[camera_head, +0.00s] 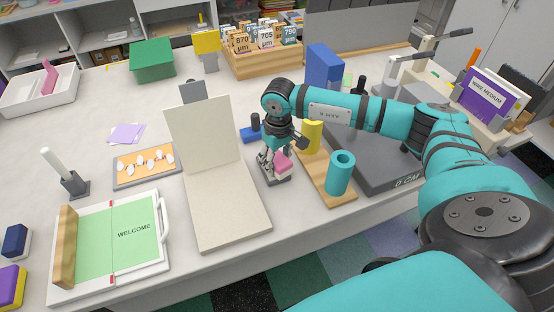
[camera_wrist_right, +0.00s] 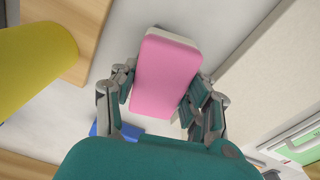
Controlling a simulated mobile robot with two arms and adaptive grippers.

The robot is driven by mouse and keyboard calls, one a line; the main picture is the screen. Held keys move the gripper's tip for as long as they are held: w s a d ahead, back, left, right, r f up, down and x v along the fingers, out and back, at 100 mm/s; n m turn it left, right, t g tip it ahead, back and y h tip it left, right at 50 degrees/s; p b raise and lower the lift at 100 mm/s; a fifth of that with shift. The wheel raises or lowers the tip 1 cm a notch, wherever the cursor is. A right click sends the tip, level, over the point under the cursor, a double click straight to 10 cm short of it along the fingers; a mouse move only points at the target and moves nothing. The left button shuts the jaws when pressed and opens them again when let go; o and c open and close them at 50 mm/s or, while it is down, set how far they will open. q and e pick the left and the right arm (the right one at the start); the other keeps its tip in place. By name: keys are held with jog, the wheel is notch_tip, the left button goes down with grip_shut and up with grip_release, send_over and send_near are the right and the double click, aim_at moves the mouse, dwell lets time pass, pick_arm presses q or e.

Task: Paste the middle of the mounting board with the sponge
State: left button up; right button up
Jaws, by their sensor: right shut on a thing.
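My right gripper (camera_head: 272,152) is shut on a pink sponge (camera_head: 283,163), which has a pale layer along one side. The sponge also shows between the fingers in the right wrist view (camera_wrist_right: 166,75). The board also fills the right of the wrist view (camera_wrist_right: 275,75). My left gripper is not in view.
A wooden strip (camera_head: 318,178) with a yellow cylinder (camera_head: 312,137) and a teal tube (camera_head: 340,173) stands right of the gripper. A blue block (camera_head: 249,134) is behind it. A green WELCOME card (camera_head: 133,232) lies in a white frame left of the board.

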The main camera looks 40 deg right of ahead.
aim_at(276, 157)
jog(key=shift+r+p, duration=1.6)
jog(key=shift+r, duration=1.9)
